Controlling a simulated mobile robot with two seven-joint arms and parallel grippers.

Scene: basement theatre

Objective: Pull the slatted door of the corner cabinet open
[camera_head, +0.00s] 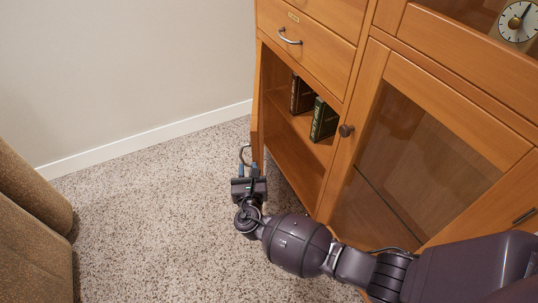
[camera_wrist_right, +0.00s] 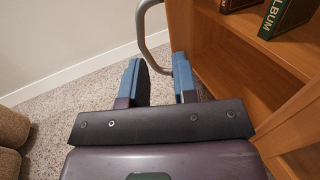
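The corner cabinet (camera_head: 325,50) is orange-brown wood with an open compartment at its left. A narrow wooden panel (camera_head: 257,110), seen nearly edge-on, stands out from the compartment's left side; it appears to be the door, standing open. Its slats cannot be made out. A curved metal handle (camera_head: 243,152) is at the panel's low outer end; it also shows in the right wrist view (camera_wrist_right: 144,35). My right gripper (camera_head: 248,170) is low beside the handle. Its blue-padded fingers (camera_wrist_right: 158,72) are apart, with the handle's lower end at the gap between the tips. My left gripper is out of view.
Books (camera_head: 323,120) stand on the compartment's shelf. A drawer (camera_head: 310,35) is above, and a glass-fronted door with a round knob (camera_head: 346,130) is at the right. A brown upholstered seat (camera_head: 30,220) stands at the left. Speckled carpet (camera_head: 150,200) between is clear.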

